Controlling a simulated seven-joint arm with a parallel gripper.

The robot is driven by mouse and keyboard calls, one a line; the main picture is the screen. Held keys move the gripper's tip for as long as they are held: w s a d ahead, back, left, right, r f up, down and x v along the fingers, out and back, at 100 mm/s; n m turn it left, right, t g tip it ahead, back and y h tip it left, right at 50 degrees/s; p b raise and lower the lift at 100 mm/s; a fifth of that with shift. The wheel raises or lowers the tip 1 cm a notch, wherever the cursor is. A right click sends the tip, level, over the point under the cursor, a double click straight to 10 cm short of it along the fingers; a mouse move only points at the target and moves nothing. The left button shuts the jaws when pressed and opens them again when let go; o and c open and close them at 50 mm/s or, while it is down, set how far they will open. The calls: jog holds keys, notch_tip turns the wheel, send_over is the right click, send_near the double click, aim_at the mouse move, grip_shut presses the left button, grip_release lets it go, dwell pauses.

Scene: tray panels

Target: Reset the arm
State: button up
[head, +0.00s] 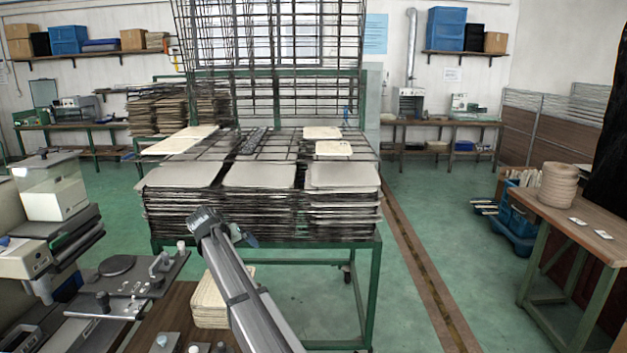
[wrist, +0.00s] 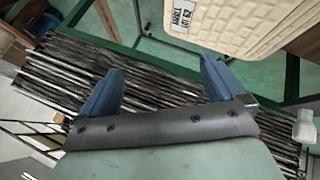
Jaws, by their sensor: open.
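My arm (head: 250,290) reaches up from the bottom middle of the head view, its far end in front of the green rack of stacked trays. My gripper (wrist: 160,85) is open in the wrist view, with two blue fingers spread apart and nothing between them. In the head view the fingers are mostly hidden behind the arm's end. A cream quilted panel (wrist: 245,25) with a small printed label lies beyond the right finger, apart from it. The cream panel stack (head: 208,303) in the head view stands left of my arm, partly covered by it.
The green rack (head: 368,285) bears stacked panels (head: 260,174) and loose cream panels (head: 322,132). A machine with clamps (head: 120,290) stands close on the left. A wooden table (head: 590,228) with a round stack (head: 558,185) is at right. Green floor (head: 430,220) is clear between.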

jog(key=w+d+f+g, duration=0.1)
jog(key=d+f, duration=0.2)
jog(key=d, duration=0.5)
jog(key=w+d+f+h, duration=0.1)
jog(key=d+f, duration=0.2)
jog(key=d, duration=0.4)
jog(key=w+d+f+g, duration=0.15)
jog(key=d+f, duration=0.25)
jog(key=d, duration=0.4)
jog(key=s+d+f+g, duration=0.2)
jog(key=s+d+f, duration=0.4)
jog(key=d+f, duration=0.65)
jog(key=s+d+f+g+y, duration=0.1)
jog(key=s+d+f+g, duration=0.1)
jog(key=s+f, duration=1)
jog(key=s+d+f+g+y, duration=0.1)
jog(key=s+d+f+g, duration=0.15)
jog(key=s+f, duration=1)
jog(key=s+f+m+g+y, duration=0.1)
jog(key=s+f, duration=0.1)
jog(key=s, duration=0.9)
jog(key=s+f+m+g, duration=0.1)
jog(key=s+f+g, duration=0.1)
jog(key=s, duration=1)
jog(key=s+f+m+g+y, duration=0.1)
jog(key=s+f, duration=0.2)
jog(key=s, duration=0.8)
jog(key=shift+s+d+f+m+g+y, duration=0.3)
jog(key=shift+s+d+f+m, duration=0.05)
jog(key=shift+s+f+m, duration=0.05)
